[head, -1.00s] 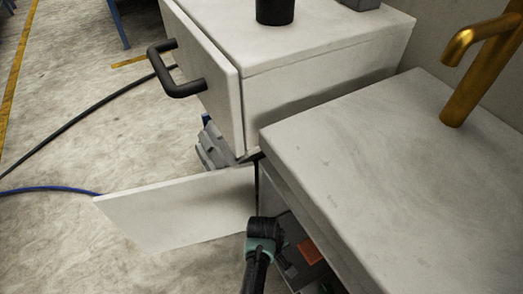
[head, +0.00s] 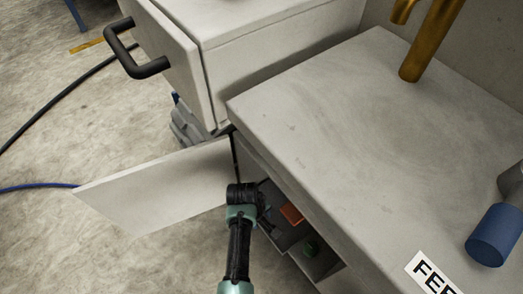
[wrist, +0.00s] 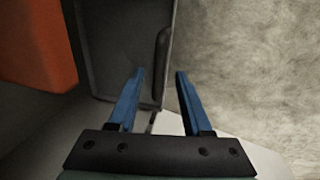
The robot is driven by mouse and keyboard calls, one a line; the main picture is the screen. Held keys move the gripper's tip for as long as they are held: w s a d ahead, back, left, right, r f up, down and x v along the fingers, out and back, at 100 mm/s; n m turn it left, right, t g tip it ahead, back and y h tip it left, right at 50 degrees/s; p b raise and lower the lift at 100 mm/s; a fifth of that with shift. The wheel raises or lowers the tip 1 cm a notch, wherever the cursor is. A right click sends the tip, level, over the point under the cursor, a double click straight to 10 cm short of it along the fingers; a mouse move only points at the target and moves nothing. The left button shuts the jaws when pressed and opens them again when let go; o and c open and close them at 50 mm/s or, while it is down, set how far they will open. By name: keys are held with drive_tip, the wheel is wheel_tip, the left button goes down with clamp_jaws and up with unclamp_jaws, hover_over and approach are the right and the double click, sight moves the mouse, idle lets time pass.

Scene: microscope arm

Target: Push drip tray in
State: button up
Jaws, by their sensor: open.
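A dark grey flat tray, which looks like the drip tray (wrist: 112,45), fills the upper left middle of the wrist view. A black bar-like handle (wrist: 162,48) stands along its right edge. In the head view, my gripper (head: 265,207) is at the opening of the low cabinet under the counter, partly hidden by my own wrist. In the wrist view, the blue fingers of my gripper (wrist: 160,76) are apart, with the handle showing between and beyond their tips. Nothing is clearly held. I cannot tell whether a finger touches the handle or tray.
An orange block (head: 291,214) sits inside the cabinet; it is large at upper left in the wrist view (wrist: 35,45). A white door panel (head: 155,188) stands open left of my arm. The counter (head: 340,120) overhangs the opening. A drawer handle (head: 137,55) juts out beyond.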

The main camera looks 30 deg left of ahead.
wheel_tip(320, 180, up, 11)
drive_tip(key=s+p, duration=0.2)
drive_tip(key=p, duration=0.4)
drive_tip(key=shift+a+p, duration=0.35)
drive_tip(key=shift+a, duration=0.05)
drive_tip(key=shift+f, duration=0.15)
drive_tip(key=shift+c, duration=0.3)
